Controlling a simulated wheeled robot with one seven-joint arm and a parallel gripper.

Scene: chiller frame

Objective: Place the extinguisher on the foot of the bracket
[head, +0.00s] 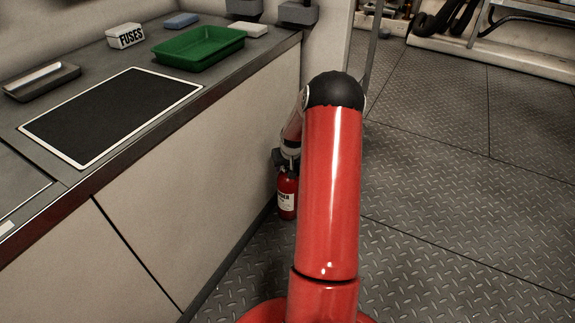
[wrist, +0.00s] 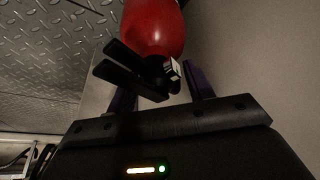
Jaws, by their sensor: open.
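The red extinguisher (head: 287,198), with a white label, is upright beside the end of the bench cabinet, low near the floor. In the wrist view its red body (wrist: 155,27) and black valve and levers (wrist: 135,68) show close up. My gripper (head: 287,160) is at its top, partly hidden behind my red arm. In the wrist view the two fingers of my gripper (wrist: 160,88) are apart, one on each side of the valve, not visibly clamped on it. I cannot make out the bracket or its foot, nor what the extinguisher's base rests on.
The bench cabinet (head: 170,200) stands close on the left. On its top are a green tray (head: 200,48), a fuses box (head: 125,36), a black mat (head: 110,112) and a dark tray (head: 40,82). Patterned metal floor (head: 450,210) is clear to the right.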

